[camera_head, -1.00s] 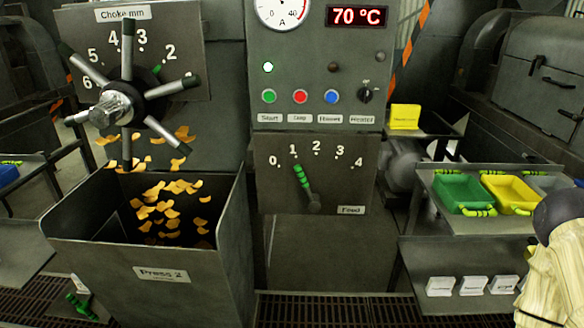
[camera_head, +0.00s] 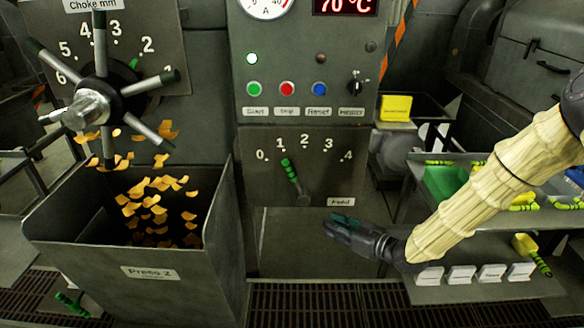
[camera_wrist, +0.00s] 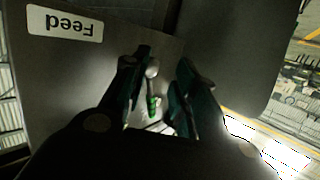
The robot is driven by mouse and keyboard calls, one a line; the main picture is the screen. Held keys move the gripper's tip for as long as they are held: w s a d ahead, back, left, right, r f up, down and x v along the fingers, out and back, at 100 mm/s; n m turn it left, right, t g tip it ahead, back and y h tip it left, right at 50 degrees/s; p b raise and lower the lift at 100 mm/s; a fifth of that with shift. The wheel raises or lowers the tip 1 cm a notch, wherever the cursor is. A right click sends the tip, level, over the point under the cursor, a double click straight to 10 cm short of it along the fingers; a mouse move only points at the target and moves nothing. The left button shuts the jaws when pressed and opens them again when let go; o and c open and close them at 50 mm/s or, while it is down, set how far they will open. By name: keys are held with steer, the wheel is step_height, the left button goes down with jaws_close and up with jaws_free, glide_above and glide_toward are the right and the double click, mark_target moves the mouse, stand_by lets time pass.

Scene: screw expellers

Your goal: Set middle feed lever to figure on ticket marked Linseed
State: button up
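The feed lever (camera_head: 290,170), with a green ribbed grip, stands on the panel marked Feed above Press 2. It leans up and left, in line with the 1 on the 0 to 4 scale. My gripper (camera_head: 335,222) is below and right of the lever, apart from it. In the wrist view, my gripper (camera_wrist: 166,62) has its dark teal fingers spread, and the lever (camera_wrist: 152,90) shows between them, farther off. Several white cards (camera_head: 461,275) stand on the lower right shelf; their writing is too small to read, so I cannot tell which is Linseed.
The Press 2 hopper (camera_head: 150,273) with orange flakes stands at left, below the spoked choke wheel (camera_head: 90,100). Buttons (camera_head: 287,88) and a heater knob (camera_head: 354,84) sit above the feed panel. A yellow block (camera_head: 396,107) and a green tray (camera_head: 445,182) are at right.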

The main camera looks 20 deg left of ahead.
mark_target(292, 170)
steer(key=w+a+r+n+g+y, duration=0.1)
steer(key=w+a+r+n+y, duration=0.15)
steer(key=r, duration=0.45)
steer(key=w+a+r+n+g+y, duration=0.1)
steer(key=a+r+n, duration=0.15)
steer(key=r, duration=0.35)
steer(key=p+x, duration=0.1)
steer(key=x, duration=0.4)
steer(key=p+x, duration=0.2)
steer(key=x, duration=0.3)
steer(key=shift+s+a+f, duration=0.1)
steer(key=shift+s, duration=0.15)
jaws_close()
